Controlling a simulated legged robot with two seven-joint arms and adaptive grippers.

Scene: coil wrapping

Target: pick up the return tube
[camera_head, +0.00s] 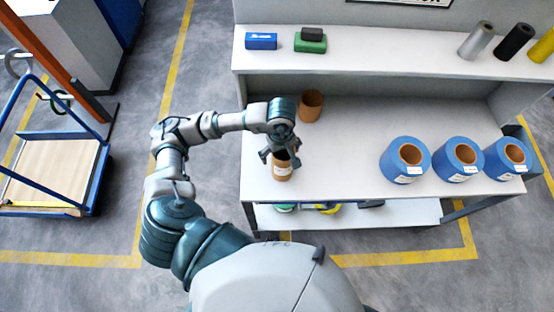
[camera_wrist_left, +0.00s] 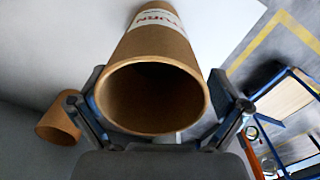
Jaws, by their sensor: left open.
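The return tube (camera_head: 282,172) is a brown cardboard tube with a white label, standing near the left front of the white table. In the left wrist view the tube (camera_wrist_left: 150,95) fills the middle, its open end facing the camera and part of its "RETURN" label showing. My left gripper (camera_head: 281,156) is over the tube's top. In the left wrist view my left gripper (camera_wrist_left: 160,108) is open, with one finger on each side of the tube; I cannot tell whether they touch it. My right gripper is not in view.
A second brown tube (camera_head: 311,107) stands farther back; it also shows in the left wrist view (camera_wrist_left: 58,124). Several blue rolls (camera_head: 405,161) stand at the right. A raised shelf (camera_head: 380,55) runs along the back. The table's middle (camera_head: 345,145) is clear. A blue cart (camera_head: 50,178) stands left.

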